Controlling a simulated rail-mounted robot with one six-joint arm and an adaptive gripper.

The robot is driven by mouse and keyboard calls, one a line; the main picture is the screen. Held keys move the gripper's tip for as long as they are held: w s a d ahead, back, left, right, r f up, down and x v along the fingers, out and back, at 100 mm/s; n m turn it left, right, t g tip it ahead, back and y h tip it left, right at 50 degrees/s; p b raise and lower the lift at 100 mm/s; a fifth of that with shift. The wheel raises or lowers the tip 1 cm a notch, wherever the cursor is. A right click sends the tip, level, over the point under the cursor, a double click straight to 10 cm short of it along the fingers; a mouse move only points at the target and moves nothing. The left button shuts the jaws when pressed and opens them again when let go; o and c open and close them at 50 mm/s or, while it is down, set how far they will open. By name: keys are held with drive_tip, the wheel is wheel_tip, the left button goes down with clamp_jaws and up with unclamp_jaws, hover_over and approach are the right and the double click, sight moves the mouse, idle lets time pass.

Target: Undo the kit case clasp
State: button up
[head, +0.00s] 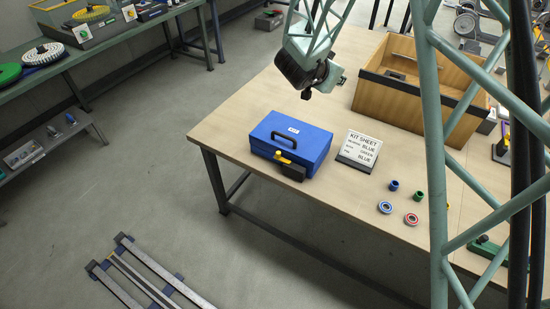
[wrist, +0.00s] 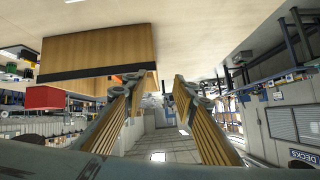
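The blue kit case (head: 305,150) stands shut near the table's left front corner. It has a dark handle and a small white label on its lid. A yellow clasp (head: 283,160) is at its front edge, just above a dark block (head: 293,173) at the case's front. My gripper (head: 325,76) is above and behind the case, well apart from it; its fingers are hard to make out there. In the wrist view my gripper (wrist: 155,88) has its two ribbed fingers spread with nothing between them. The case and clasp do not show clearly in the wrist view.
A kit sheet sign (head: 361,149) stands right of the case. Blue and green cylinders (head: 393,185) and rings (head: 385,207) lie farther right. A large wooden box (head: 415,85) stands behind. The table (head: 245,112) is clear left of and behind the case.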

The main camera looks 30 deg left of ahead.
drive_tip(key=s+a+f+h, duration=0.1)
drive_tip(key=s+a+f, duration=0.3)
drive_tip(key=f, duration=0.1)
drive_tip(key=s+a+f+t+h, duration=0.1)
drive_tip(key=s+a+f, duration=0.2)
drive_tip(key=f, duration=0.3)
drive_tip(key=s+a+f+t, duration=0.1)
drive_tip(key=s+a+f, duration=0.3)
drive_tip(key=s+f, duration=0.1)
drive_tip(key=shift+s+a+f+m+h, duration=0.35)
drive_tip(key=shift+f+m+h, duration=0.05)
drive_tip(key=shift+f, duration=0.05)
drive_tip(key=t+h, duration=0.1)
drive_tip(key=t, duration=0.1)
hover_over(277, 156)
drive_tip(key=s+a, duration=0.4)
wheel_tip(277, 156, down, 7)
drive_tip(key=s+f+t, duration=0.1)
drive_tip(key=s+f, duration=0.2)
drive_tip(key=s, duration=0.2)
drive_tip(key=s+f+h, duration=0.1)
drive_tip(key=s+f, duration=0.1)
drive_tip(key=s, duration=0.4)
drive_tip(key=shift+d+f+t+b, duration=0.3)
drive_tip(key=shift+f+t+b, duration=0.1)
drive_tip(key=shift+b, duration=0.05)
drive_tip(key=shift+w, duration=0.15)
drive_tip(key=shift+x, duration=6.8)
